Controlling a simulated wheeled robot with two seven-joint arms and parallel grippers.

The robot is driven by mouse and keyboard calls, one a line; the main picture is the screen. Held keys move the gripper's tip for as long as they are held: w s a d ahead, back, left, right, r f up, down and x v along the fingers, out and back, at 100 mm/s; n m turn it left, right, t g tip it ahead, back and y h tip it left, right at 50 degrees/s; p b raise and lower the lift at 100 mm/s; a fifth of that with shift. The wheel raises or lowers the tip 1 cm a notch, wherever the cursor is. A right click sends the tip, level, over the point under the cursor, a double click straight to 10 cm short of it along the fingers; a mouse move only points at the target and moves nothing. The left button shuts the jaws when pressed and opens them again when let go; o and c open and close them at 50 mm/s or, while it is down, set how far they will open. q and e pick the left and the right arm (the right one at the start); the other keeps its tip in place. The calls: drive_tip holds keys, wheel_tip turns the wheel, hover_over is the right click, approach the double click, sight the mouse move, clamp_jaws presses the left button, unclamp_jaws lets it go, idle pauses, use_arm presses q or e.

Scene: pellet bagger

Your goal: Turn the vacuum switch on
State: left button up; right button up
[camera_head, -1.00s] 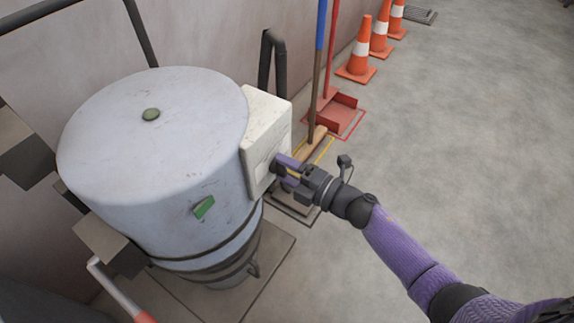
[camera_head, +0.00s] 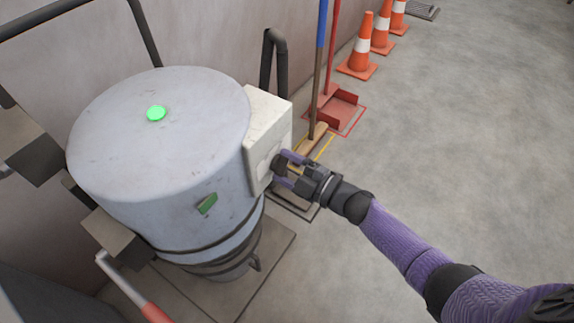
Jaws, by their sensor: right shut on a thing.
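The vacuum switch (camera_head: 279,164) is a small dark knob on the face of a cream box (camera_head: 268,133) at the right side of a large grey drum (camera_head: 158,150). My right gripper (camera_head: 283,169) comes in from the right, with its purple fingers on either side of the knob and shut on it. The fingers partly hide the knob, so its exact angle is hard to tell. A round lamp (camera_head: 156,113) on the drum's lid glows bright green. My left gripper is not in view.
Several orange cones (camera_head: 359,55) line the wall farther back. A red-ended bar (camera_head: 132,288) is at lower left. The floor at right is clear.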

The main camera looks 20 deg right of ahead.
idle(0.3)
drive_tip(key=o, duration=0.9)
drive_tip(key=shift+o, duration=1.4)
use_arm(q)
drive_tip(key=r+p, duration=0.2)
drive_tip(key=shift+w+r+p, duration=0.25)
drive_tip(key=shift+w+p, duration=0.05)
use_arm(e)
drive_tip(key=v, duration=1)
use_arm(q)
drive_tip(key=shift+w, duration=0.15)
